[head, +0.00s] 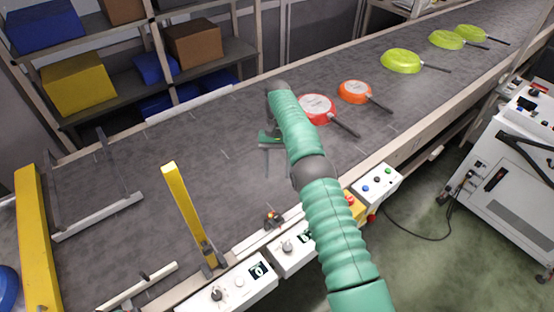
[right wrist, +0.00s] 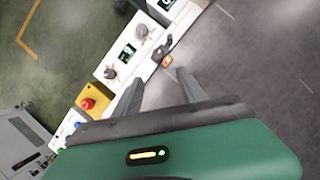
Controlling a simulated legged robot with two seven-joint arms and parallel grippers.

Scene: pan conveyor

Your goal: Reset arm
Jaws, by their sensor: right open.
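My right arm (head: 331,210) is green with dark joints and reaches over the grey conveyor belt (head: 215,135). My right gripper (head: 277,165) hangs above the belt, partly hidden by the arm. In the right wrist view, the two grey fingers of the right gripper (right wrist: 160,86) are spread apart with nothing between them. A red pan (head: 316,107) lies on the belt just right of the arm. An orange pan (head: 355,91) lies beyond it, apart from the gripper. My left gripper is not in view.
Lime pans (head: 402,61) lie farther up the belt. Yellow posts (head: 188,213) and rails stand at the left. Control boxes (head: 237,290) and a red button (right wrist: 88,103) line the near edge. Shelves (head: 115,85) with boxes stand behind; a white machine (head: 505,170) stands right.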

